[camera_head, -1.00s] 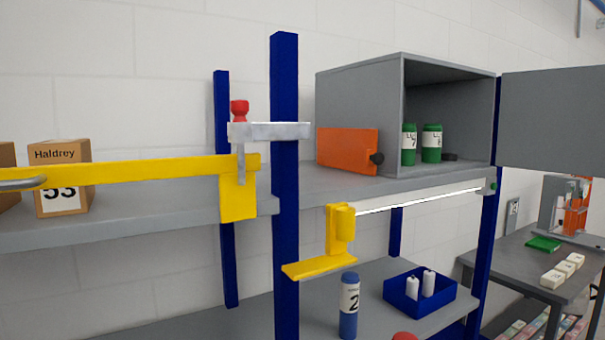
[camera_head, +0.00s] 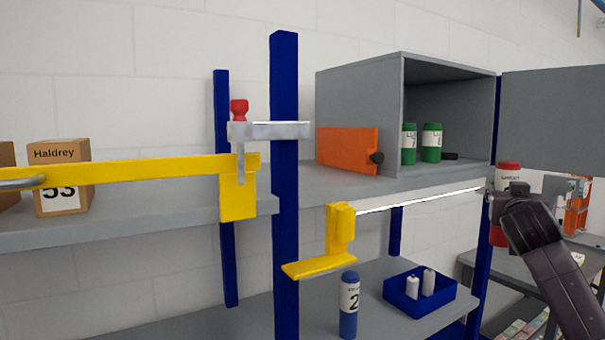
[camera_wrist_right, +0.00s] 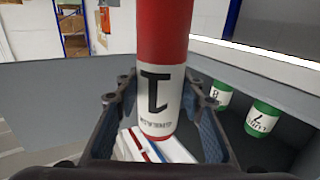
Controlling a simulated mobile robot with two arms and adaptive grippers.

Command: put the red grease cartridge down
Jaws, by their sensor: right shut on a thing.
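The red grease cartridge (camera_head: 508,172), with a white label band, is upright at the right, in front of the cabinet's open door. My right gripper (camera_head: 507,196) is shut around it, and the cartridge sticks out above and below the fingers. In the right wrist view the cartridge (camera_wrist_right: 165,35) stands between the two fingers of the gripper (camera_wrist_right: 160,108), its label marked 1 and upside down. My left gripper is not in view.
The open grey cabinet (camera_head: 357,90) holds two green cartridges (camera_head: 409,158) (camera_head: 432,155) and a small dark object (camera_head: 450,156). Below are a blue cartridge (camera_head: 348,322) and a blue bin (camera_head: 415,304) with white bottles. A grey table (camera_head: 462,262) stands at the right.

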